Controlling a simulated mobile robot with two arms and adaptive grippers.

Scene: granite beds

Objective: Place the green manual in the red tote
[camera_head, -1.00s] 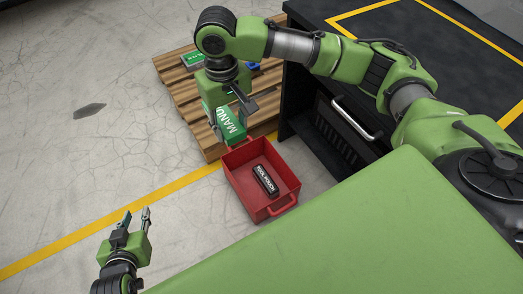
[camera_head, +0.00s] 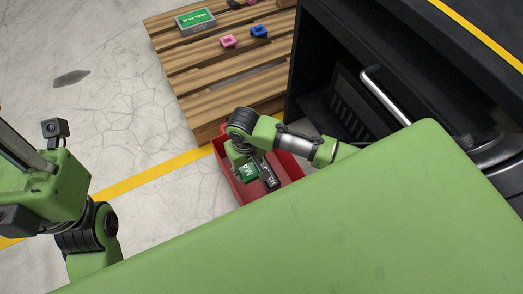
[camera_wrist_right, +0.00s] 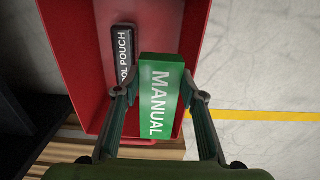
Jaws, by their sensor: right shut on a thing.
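The red tote (camera_head: 224,166) stands on the floor in front of the pallet, partly hidden by my right arm and green body. My right gripper (camera_head: 246,166) is at the tote, shut on the green manual (camera_head: 249,174). In the right wrist view the manual (camera_wrist_right: 161,95) is held between the two fingers (camera_wrist_right: 160,98), over the tote's inside close to one red side wall (camera_wrist_right: 192,40). I cannot tell whether it touches the tote's bottom. A black tool pouch (camera_head: 268,174) lies in the tote beside it. My left gripper (camera_head: 22,150) is cut off at the left edge, its jaws unclear.
A wooden pallet (camera_head: 215,82) behind the tote bears a green box (camera_head: 195,20), a pink piece (camera_head: 228,41) and a blue piece (camera_head: 260,31). A dark cabinet with a metal handle (camera_head: 385,103) stands close on the right. The floor left is mostly clear.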

